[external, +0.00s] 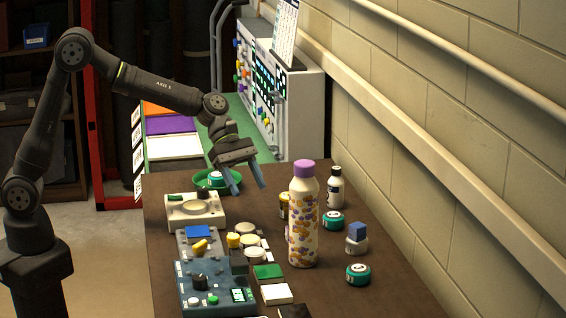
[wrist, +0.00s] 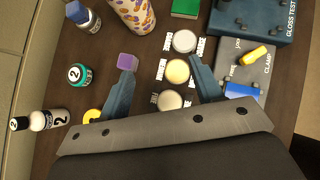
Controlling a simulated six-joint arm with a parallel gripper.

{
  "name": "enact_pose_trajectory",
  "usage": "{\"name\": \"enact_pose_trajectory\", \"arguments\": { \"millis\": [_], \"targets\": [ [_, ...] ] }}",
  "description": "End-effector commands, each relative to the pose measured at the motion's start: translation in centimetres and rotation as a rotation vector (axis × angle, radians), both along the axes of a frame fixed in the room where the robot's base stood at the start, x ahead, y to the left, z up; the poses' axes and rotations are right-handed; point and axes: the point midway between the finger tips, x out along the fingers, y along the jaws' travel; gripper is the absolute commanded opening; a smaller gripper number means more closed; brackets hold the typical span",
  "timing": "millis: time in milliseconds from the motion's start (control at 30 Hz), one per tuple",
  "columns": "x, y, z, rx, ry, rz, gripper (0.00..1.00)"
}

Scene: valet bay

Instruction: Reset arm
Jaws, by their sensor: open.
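My gripper (external: 249,188) hangs over the far part of the brown table, fingers pointing down and spread apart, with nothing between them. In the wrist view my gripper (wrist: 160,68) shows its two blue-grey fingers wide apart. Three pale round discs (wrist: 178,71) lie on the table below, in the gap between the fingers in the picture. A small purple block-like thing (wrist: 127,61) shows at the left fingertip; I cannot tell whether they touch. A green dish (external: 203,183) holding a jar is just left of my gripper.
A tall patterned bottle (external: 303,222) with a purple cap stands right of my gripper. Teal jars (external: 358,275) and a dark-capped bottle (external: 336,188) stand near the wall. Panels with knobs (external: 213,285) fill the left table edge. A control cabinet (external: 300,105) stands behind.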

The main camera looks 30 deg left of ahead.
Motion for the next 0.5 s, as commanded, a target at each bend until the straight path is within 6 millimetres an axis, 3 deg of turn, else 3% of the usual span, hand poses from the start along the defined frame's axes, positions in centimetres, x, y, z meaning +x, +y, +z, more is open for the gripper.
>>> {"name": "enact_pose_trajectory", "arguments": {
  "millis": [200, 500],
  "targets": [
    [-1.9, 3.2, -0.5, 0.0, -0.001, -0.021, 0.6],
    [-3.2, 5.2, -0.9, 0.001, -0.001, -0.035, 0.6]
  ]
}}
